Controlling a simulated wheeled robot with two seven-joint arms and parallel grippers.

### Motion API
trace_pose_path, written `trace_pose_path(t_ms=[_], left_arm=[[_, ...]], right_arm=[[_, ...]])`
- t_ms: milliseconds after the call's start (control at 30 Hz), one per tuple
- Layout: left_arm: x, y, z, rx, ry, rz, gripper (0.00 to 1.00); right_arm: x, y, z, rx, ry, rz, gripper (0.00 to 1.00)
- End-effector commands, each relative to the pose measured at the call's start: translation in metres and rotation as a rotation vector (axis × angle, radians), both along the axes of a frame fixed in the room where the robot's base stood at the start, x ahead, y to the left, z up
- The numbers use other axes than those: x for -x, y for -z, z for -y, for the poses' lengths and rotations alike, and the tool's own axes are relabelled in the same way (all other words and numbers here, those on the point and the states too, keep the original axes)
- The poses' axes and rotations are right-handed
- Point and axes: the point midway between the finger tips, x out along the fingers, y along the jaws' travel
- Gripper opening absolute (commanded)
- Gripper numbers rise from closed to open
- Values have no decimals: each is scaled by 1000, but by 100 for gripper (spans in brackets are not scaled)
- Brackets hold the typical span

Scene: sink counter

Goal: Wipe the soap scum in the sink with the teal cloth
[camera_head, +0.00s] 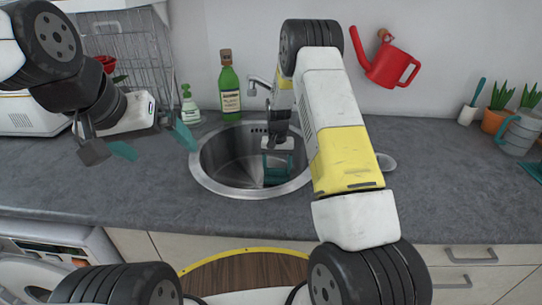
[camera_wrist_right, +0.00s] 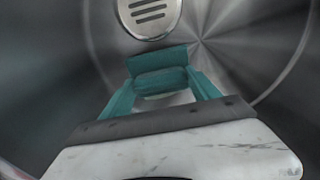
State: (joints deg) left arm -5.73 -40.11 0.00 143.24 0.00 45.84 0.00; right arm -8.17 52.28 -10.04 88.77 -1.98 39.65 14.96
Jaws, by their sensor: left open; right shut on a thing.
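The round steel sink (camera_head: 213,182) is set in the grey counter. My right gripper (camera_head: 277,166) reaches down into it and is shut on the teal cloth (camera_head: 276,178). In the right wrist view the cloth (camera_wrist_right: 160,72) is bunched between the teal fingertips, close to the basin bottom near the round drain (camera_wrist_right: 149,15). A pale patch (camera_wrist_right: 168,98) shows between the fingers; I cannot tell whether it is soap scum. No other scum can be made out. My left gripper (camera_head: 152,142) is open and empty above the counter, left of the sink.
A green bottle (camera_head: 229,88), a soap dispenser (camera_head: 189,105) and the faucet (camera_head: 258,85) stand behind the sink. A dish rack (camera_head: 125,50) is at back left. The counter's right middle is mostly clear.

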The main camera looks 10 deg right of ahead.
Motion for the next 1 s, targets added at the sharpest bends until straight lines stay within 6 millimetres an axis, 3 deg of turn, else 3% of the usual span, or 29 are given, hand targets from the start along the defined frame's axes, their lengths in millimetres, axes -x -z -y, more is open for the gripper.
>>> trace_pose_path(t_ms=[1000], left_arm=[[0, 0, 0, 0, 0, 0, 100]], right_arm=[[0, 8, 0, 0, 0, 0, 25]])
